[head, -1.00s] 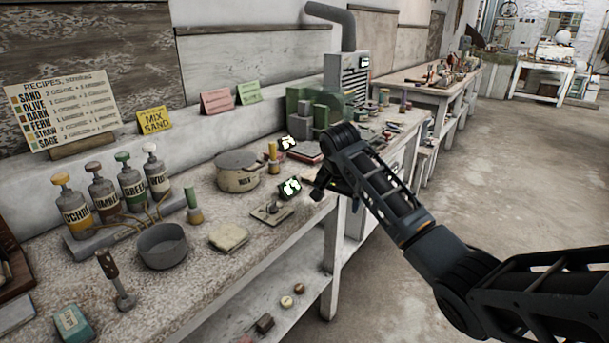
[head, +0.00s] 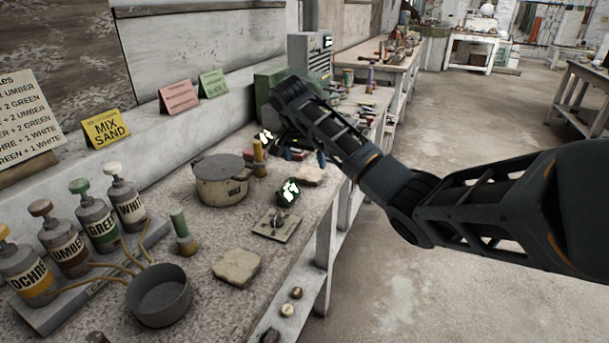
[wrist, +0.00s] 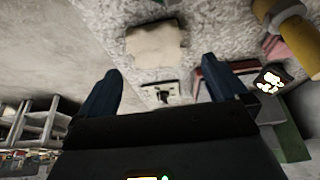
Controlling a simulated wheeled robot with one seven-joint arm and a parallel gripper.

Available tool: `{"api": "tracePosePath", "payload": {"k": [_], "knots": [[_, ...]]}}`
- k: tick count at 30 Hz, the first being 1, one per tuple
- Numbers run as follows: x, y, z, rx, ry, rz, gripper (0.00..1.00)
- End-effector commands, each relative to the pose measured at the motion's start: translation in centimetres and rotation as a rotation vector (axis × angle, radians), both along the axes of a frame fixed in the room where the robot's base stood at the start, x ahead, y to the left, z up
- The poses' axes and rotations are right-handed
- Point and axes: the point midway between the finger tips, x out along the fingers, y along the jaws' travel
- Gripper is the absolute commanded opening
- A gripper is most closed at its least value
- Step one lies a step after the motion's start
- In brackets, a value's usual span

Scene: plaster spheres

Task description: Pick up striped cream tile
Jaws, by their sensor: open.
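A pale cream tile (wrist: 156,45) with uneven edges lies flat on the speckled bench in the wrist view, beyond and between my fingertips. In the head view my arm hides most of the gripper. Another cream slab (head: 237,266) lies nearer on the bench.
A lidded pot (head: 221,180), a yellow-handled tool (head: 259,158), a lit display (head: 287,192) and a switch plate (head: 277,224) stand close by. A grey bowl (head: 159,296) and labelled bottles (head: 90,215) are at the left. The floor right of the bench is open.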

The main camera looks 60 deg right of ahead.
Motion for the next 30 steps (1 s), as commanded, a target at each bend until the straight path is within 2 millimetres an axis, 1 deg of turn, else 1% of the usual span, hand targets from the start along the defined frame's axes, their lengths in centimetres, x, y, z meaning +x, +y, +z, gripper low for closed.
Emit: {"api": "tracePosePath", "payload": {"k": [1, 5, 10, 12, 15, 23, 26, 30], "knots": [[-0.1, -0.3, -0.6, 0.001, 0.003, -0.001, 1.00], [-0.2, -0.8, -1.6, 0.000, 0.002, -0.003, 1.00], [-0.6, -1.8, -3.8, -0.001, 0.004, -0.002, 1.00], [-0.4, -2.0, -4.7, 0.000, 0.002, -0.001, 1.00], [-0.4, -2.4, -5.6, -0.001, 0.002, -0.001, 1.00], [-0.4, -2.5, -5.9, -0.001, -0.001, 0.000, 1.00], [-0.4, -2.4, -5.9, -0.001, -0.001, 0.000, 0.92], [-0.4, -2.4, -5.9, -0.001, -0.001, 0.000, 0.79]]}}
